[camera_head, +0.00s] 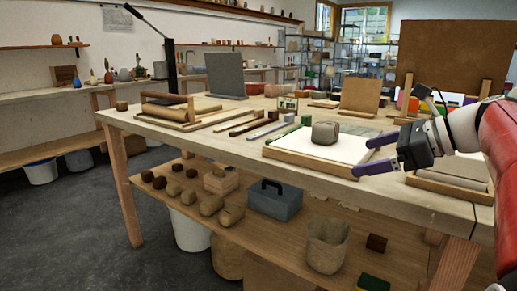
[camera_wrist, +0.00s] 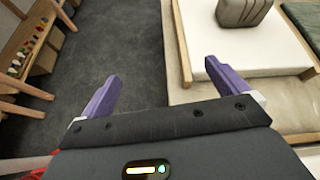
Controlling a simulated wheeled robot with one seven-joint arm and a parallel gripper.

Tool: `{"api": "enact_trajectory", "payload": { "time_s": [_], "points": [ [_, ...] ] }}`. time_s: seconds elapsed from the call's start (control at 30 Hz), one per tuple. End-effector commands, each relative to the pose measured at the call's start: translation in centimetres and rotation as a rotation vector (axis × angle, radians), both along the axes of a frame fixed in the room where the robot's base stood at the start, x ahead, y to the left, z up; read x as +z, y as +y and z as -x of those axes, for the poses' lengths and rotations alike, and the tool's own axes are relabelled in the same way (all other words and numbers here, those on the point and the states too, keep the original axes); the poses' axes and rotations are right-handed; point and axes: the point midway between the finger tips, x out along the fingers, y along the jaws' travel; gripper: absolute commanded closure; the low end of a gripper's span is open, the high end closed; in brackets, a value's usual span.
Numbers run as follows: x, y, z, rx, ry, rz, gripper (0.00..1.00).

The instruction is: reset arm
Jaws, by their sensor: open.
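My gripper (camera_head: 361,157) is open, with two purple fingers spread apart. It is at the front right edge of the workbench (camera_head: 225,135), beside a white slab in a wooden frame (camera_head: 330,166). Nothing shows between the fingers. In the wrist view my gripper (camera_wrist: 162,72) has grey floor between its fingertips, and the white slab (camera_wrist: 245,55) is to the right, partly behind the right finger. My red arm comes in from the right in the head view. No lamp wiring parts can be made out clearly.
A grey-brown lump (camera_head: 325,133) sits on the slab and also shows in the wrist view (camera_wrist: 243,10). Below is a shelf with a blue-grey toolbox (camera_head: 274,202).

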Motion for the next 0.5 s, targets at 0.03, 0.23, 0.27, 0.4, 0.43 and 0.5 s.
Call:
{"api": "enact_trajectory", "payload": {
  "time_s": [0.03,0.23,0.27,0.4,0.43,0.5],
  "points": [
    [-0.5,0.8,0.5,0.019,-0.014,0.040,0.01],
    [-3.6,3.6,2.9,0.130,-0.093,0.260,0.01],
    [-4.3,4.0,3.5,0.155,-0.107,0.303,0.01],
    [-7.8,6.1,6.6,0.312,-0.196,0.540,0.01],
    [-8.7,6.6,7.4,0.359,-0.221,0.603,0.01],
    [-11.2,7.5,9.8,0.494,-0.291,0.768,0.01]
  ]
}}
